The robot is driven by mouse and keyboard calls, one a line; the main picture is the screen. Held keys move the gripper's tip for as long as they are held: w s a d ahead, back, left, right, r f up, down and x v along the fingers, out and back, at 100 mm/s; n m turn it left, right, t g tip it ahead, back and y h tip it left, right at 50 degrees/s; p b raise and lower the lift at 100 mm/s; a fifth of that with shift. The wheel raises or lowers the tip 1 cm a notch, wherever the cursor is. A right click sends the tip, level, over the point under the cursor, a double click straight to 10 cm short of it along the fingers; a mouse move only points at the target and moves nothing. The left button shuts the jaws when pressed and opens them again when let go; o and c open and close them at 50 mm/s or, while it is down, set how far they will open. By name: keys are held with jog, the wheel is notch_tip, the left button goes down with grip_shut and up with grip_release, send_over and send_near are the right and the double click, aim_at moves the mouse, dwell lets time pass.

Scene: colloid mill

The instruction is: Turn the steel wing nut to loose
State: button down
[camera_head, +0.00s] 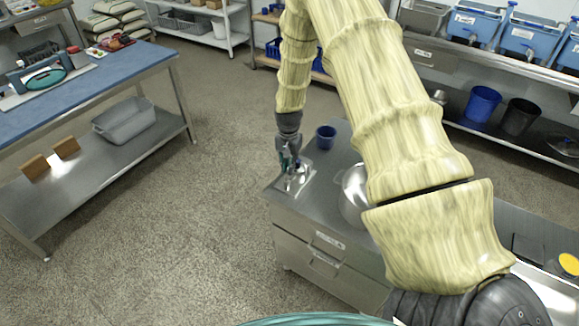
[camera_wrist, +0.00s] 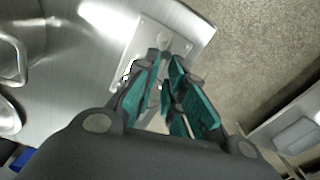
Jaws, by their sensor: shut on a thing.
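My gripper (camera_head: 289,165) points down at the left end of the steel counter, over a small pale metal plate (camera_head: 304,181). In the wrist view, the teal fingers of my gripper (camera_wrist: 163,75) are close together over the same plate (camera_wrist: 148,38). They are shut on the steel wing nut, which is mostly hidden between them. Its wings cannot be told apart clearly, nor can its exact angle.
A blue cup (camera_head: 326,138) stands behind the gripper on the counter. A shiny steel bowl (camera_head: 354,197) stands to the right, partly hidden by my arm. A blue-topped table (camera_head: 95,85) is at the left, with open floor between.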

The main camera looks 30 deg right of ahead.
jog(key=n, duration=0.2)
jog(key=n+b, duration=0.1)
jog(key=shift+w+a+n, duration=0.25)
jog(key=shift+w+n, duration=0.05)
jog(key=shift+w+a+n+b, duration=0.1)
jog(key=shift+a+n+b, duration=0.2)
jog(key=shift+n, duration=1.65)
jog(key=shift+s+a+n+b, duration=0.15)
jog(key=shift+a+n, duration=0.2)
jog(key=shift+n, duration=1.55)
jog(key=shift+w+a+n+b, duration=0.15)
jog(key=shift+a+n+b, duration=0.15)
jog(key=shift+n, duration=1.65)
jog(key=c, duration=1.5)
grip_release()
